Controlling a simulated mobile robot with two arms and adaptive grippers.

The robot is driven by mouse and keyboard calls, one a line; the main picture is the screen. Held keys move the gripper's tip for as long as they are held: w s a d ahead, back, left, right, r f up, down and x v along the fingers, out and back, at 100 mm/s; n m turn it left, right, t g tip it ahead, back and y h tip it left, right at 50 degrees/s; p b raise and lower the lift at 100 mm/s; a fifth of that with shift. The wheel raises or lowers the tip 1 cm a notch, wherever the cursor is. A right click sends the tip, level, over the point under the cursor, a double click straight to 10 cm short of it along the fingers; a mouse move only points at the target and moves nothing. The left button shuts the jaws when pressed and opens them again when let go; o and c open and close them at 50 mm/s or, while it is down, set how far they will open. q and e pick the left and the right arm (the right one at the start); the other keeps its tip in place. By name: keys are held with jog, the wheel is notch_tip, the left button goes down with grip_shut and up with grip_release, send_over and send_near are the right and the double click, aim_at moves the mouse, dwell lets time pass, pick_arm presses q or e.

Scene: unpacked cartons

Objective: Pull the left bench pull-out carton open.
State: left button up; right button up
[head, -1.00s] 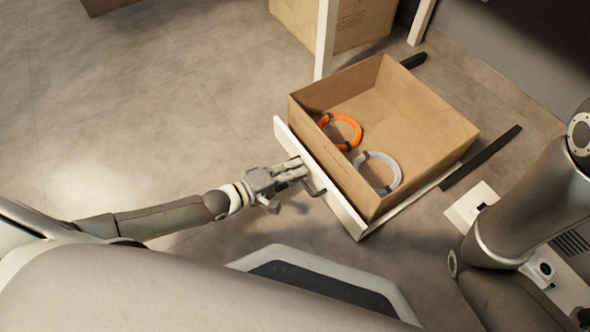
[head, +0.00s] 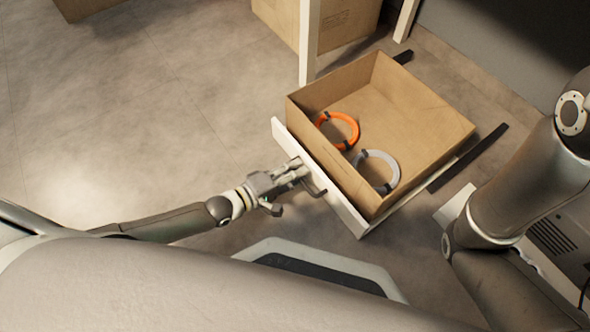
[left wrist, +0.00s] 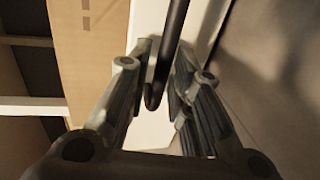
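The open-topped cardboard pull-out carton (head: 425,130) stands out from the bench on a white tray with a white front panel (head: 345,212). An orange ring and a grey ring lie inside it. My left gripper (head: 303,172) is at the dark handle (head: 319,191) on that panel. The fingers partly hide the handle. My right gripper is out of view; only my right arm shows.
Dark rails (head: 468,157) lie behind the carton. White bench posts (head: 309,40) stand at the back, with another carton (head: 345,22) behind. A dark wall is at upper right. The floor (head: 130,110) on the left is clear.

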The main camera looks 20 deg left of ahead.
pick_arm(q)
jog(key=shift+o, duration=0.5)
jog(key=v, duration=1)
jog(key=shift+s+a, duration=0.25)
jog(key=shift+s, duration=0.1)
jog(key=shift+s+a+r, duration=0.2)
jog(key=shift+s+a, duration=0.15)
jog(key=shift+s, duration=0.1)
jog(key=shift+r, duration=0.1)
